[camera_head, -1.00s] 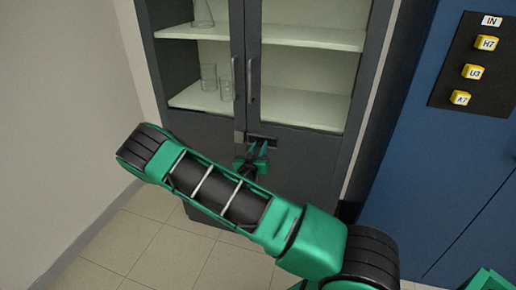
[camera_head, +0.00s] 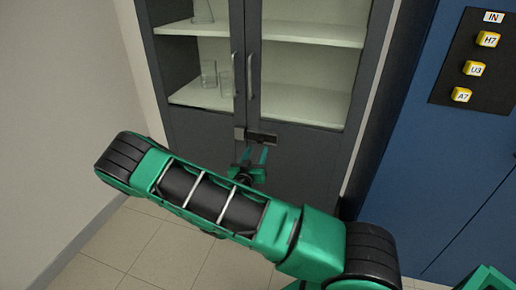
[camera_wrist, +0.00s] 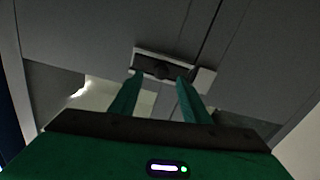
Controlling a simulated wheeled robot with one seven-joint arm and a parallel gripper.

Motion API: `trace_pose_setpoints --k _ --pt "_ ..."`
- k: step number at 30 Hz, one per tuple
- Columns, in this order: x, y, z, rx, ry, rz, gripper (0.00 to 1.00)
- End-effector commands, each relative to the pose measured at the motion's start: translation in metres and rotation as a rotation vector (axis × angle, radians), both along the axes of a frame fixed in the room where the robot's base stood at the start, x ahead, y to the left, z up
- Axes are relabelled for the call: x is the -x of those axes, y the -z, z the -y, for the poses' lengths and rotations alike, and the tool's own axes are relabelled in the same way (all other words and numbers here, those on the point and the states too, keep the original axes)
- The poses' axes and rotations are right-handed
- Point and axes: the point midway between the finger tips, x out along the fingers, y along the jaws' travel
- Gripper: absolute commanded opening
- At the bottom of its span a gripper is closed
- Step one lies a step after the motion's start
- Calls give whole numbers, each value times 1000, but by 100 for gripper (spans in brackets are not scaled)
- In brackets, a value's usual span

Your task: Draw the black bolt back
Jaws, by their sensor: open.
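The black bolt (camera_head: 262,138) sits on the dark cabinet doors, just below the two handles and beside the door seam. A pale grey keeper (camera_head: 239,133) is on the left door next to it. In the wrist view the bolt's dark knob (camera_wrist: 162,71) shows on a light plate, with the keeper (camera_wrist: 205,80) to the right. I cannot tell how far the bolt reaches into the keeper. My gripper (camera_head: 255,156) is open and empty, just below and in front of the bolt. In the wrist view its green fingers point at the plate, one on each side of the knob.
The cabinet's upper shelves (camera_head: 300,104) hold glassware (camera_head: 209,74) behind the doors. Two vertical handles (camera_head: 252,76) flank the seam above the bolt. A blue panel (camera_head: 430,170) with yellow labelled buttons stands at the right. Floor is clear at lower left.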

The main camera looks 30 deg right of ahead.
Motion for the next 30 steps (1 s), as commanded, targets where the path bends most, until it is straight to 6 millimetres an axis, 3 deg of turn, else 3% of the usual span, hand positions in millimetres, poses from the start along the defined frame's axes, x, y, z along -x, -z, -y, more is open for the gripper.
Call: trace_pose_setpoints --k 5,11,26,30 --pt "19 0 -20 1 -1 -1 43" --pt "28 0 -30 1 -1 0 43" --pt "29 0 -30 1 0 -1 43" --pt "33 -4 -21 -8 37 -5 43"
